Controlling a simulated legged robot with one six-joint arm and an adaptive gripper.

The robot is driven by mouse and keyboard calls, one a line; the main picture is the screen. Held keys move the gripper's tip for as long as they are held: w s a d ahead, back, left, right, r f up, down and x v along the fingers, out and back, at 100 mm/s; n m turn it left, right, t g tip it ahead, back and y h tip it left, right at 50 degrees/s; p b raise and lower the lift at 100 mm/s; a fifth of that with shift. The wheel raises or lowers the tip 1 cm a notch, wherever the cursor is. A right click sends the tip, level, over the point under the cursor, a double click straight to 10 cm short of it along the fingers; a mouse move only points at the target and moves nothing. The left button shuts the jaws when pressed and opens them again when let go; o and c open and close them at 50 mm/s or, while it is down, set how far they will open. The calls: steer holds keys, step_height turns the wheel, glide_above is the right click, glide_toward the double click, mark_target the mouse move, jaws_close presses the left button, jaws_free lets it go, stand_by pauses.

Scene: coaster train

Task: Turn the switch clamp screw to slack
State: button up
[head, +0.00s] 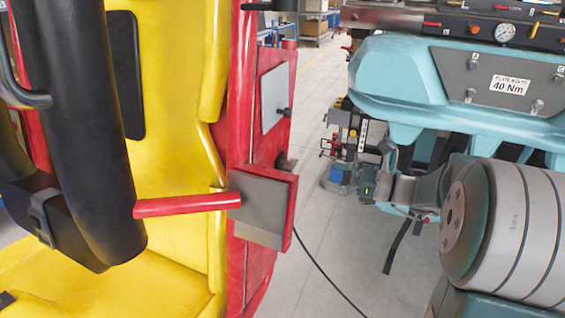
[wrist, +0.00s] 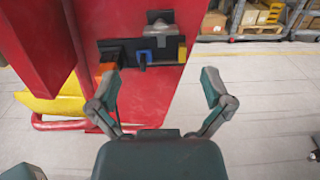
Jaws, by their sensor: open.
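In the wrist view my gripper (wrist: 160,88) is open and empty, its two fingers spread wide. Beyond the fingertips a dark mounting plate (wrist: 112,50) sits on a red panel (wrist: 150,95). The fingers are apart from all of these. I cannot tell which small part is the clamp screw, or how tight it is.
In the head view a yellow seat (head: 170,180) with a black padded restraint (head: 85,130) stands left, beside a red post (head: 245,110).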

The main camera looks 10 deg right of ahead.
mark_target(295, 165)
steer(key=x, duration=1)
steer(key=shift+d, duration=0.2)
steer(key=c, duration=1.1)
